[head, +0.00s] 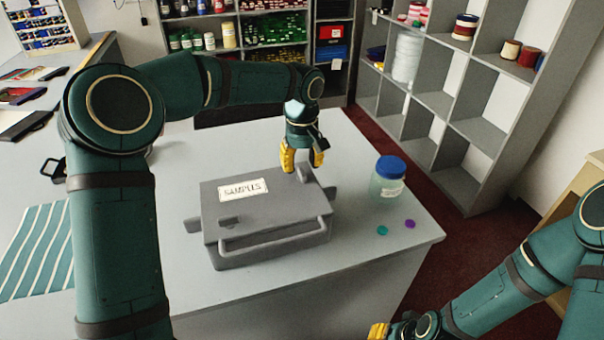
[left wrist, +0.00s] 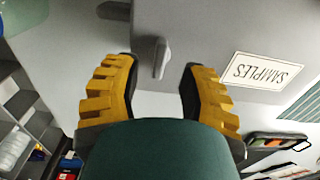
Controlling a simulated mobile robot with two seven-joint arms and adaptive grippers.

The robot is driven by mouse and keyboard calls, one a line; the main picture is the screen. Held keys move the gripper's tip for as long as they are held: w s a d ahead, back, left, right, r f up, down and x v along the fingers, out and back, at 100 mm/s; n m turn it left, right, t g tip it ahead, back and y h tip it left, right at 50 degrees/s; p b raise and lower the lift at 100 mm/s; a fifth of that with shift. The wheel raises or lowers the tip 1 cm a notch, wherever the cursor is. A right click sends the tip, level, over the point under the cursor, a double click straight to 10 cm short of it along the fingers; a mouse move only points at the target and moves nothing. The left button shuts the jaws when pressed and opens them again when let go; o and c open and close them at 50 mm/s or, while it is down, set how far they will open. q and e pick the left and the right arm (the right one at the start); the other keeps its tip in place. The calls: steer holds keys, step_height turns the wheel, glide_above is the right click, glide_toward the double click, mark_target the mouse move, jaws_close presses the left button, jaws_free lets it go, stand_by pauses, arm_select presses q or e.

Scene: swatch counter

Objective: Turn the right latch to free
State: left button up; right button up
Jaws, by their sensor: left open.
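A grey case (head: 265,262) with a white "SAMPLES" label (head: 243,189) stands closed on the counter. The right latch (head: 304,174), a small grey lever, sits on its lid near the far right corner. It also shows in the left wrist view (left wrist: 161,58), between my fingers. Another grey latch (head: 230,221) lies near the lid's front left. My left gripper (head: 302,158) is open, pointing down over the right latch, its yellow fingers on either side; I cannot tell whether they touch it. My right gripper (head: 378,331) shows only partly at the bottom edge, its opening hidden.
A jar with a blue lid (head: 388,180) stands right of the case, with a teal dot (head: 382,230) and a purple dot (head: 410,224) nearby. A carry handle (head: 272,234) runs along the case's front. A striped cloth (head: 38,250) lies left; the counter's front is clear.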

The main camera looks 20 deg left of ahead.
mark_target(302, 171)
arm_select(q)
steer(key=shift+f, duration=1.6)
jaws_close()
